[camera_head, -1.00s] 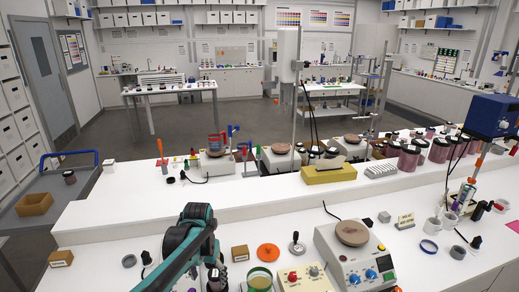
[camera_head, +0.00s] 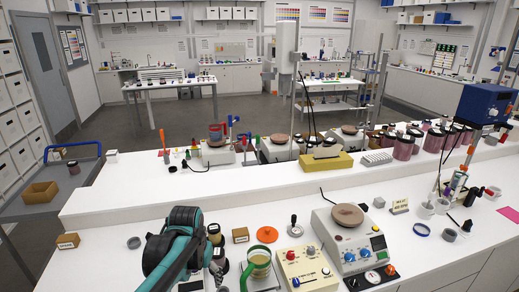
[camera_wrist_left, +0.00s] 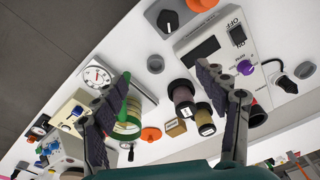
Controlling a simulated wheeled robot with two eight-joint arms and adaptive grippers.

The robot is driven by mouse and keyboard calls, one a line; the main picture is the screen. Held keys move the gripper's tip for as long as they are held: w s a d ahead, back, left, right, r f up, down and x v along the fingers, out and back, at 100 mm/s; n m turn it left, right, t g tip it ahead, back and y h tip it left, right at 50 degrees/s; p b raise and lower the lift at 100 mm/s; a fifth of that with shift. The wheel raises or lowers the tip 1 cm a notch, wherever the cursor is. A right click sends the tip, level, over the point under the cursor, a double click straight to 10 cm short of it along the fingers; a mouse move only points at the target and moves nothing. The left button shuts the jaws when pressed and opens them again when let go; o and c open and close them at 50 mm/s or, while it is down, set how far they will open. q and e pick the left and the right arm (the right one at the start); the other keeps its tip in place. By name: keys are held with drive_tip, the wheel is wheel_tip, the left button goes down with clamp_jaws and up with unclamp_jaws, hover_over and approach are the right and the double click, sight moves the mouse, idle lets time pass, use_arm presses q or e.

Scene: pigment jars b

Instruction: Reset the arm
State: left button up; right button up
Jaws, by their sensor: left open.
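My left arm, teal and black, reaches in at the lower left of the head view, and its gripper (camera_head: 216,270) is partly hidden by the arm. In the left wrist view the two dark ridged fingers of the left gripper (camera_wrist_left: 163,78) stand wide apart with nothing clasped between them. Dark-lidded jars (camera_wrist_left: 182,95) show beyond the gap, apart from the fingers as far as I can tell. My right gripper is not in view.
Around the gripper are a cardboard-coloured box (camera_head: 240,235), an orange disc (camera_head: 267,234), a joystick-like stand (camera_head: 294,228) and a cream control box (camera_head: 306,270). A hotplate (camera_head: 345,245) stands to the right. The white counter left of the arm (camera_head: 105,225) is mostly clear.

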use_arm(q)
drive_tip(key=s+f+n+t+b, duration=0.1)
drive_tip(key=s+f+t+b, duration=0.2)
drive_tip(key=s, duration=0.4)
drive_tip(key=s+a+f+n+t+b, duration=0.1)
drive_tip(key=s+f+t+b, duration=0.1)
drive_tip(key=s, duration=0.6)
drive_tip(key=f+b, duration=0.1)
drive_tip(key=b, duration=0.1)
drive_tip(key=shift+s+a+f+t+b, duration=0.15)
drive_tip(key=shift+a+f+t+b, duration=0.05)
drive_tip(key=shift+f+t+b, duration=0.2)
